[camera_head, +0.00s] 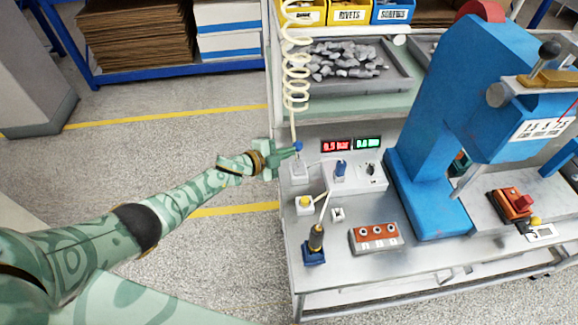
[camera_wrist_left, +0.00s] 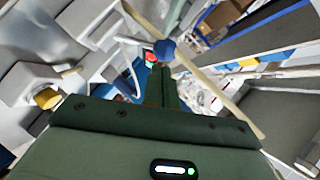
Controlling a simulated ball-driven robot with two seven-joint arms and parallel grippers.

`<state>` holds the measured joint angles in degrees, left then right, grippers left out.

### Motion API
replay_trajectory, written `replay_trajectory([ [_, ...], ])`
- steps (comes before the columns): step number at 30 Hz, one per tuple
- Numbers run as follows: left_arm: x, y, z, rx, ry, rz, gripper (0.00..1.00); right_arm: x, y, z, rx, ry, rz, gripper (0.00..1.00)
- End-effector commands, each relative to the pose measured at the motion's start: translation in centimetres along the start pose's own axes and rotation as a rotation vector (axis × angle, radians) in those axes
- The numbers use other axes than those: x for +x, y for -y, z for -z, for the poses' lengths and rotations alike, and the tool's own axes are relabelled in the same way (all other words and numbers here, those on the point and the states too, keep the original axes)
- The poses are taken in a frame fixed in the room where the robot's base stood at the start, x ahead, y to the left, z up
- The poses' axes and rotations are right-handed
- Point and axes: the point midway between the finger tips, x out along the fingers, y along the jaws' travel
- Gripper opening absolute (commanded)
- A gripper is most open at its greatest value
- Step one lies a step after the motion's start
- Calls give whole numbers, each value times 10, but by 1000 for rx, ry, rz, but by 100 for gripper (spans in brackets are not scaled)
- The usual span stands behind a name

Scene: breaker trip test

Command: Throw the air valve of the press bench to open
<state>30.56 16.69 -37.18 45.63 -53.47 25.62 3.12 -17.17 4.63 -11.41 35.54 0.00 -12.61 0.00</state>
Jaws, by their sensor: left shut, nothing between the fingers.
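A small grey valve block (camera_head: 299,172) stands at the left edge of the press bench (camera_head: 290,225). A lever with a blue knob (camera_head: 298,146) rises from it, below the cream coiled hose (camera_head: 296,90). My left gripper (camera_head: 288,153) is shut and empty, its fingertips right at the knob from the left. In the left wrist view the blue knob (camera_wrist_left: 163,50) shows just beyond the shut fingers (camera_wrist_left: 161,85); I cannot tell whether they touch. My right gripper is not in view.
A red display (camera_head: 336,146) and a green display (camera_head: 368,143) stand behind a grey control box (camera_head: 362,180) with a blue-topped part.

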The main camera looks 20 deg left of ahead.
Motion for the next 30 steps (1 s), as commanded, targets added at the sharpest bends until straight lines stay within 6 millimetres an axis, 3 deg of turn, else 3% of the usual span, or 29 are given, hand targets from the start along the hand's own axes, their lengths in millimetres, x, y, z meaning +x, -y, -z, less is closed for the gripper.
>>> replay_trajectory([
  [8,9,8,-13,-151,1,-109,0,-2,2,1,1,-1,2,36],
  [30,14,11,-19,-147,-2,-104,0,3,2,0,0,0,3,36],
])
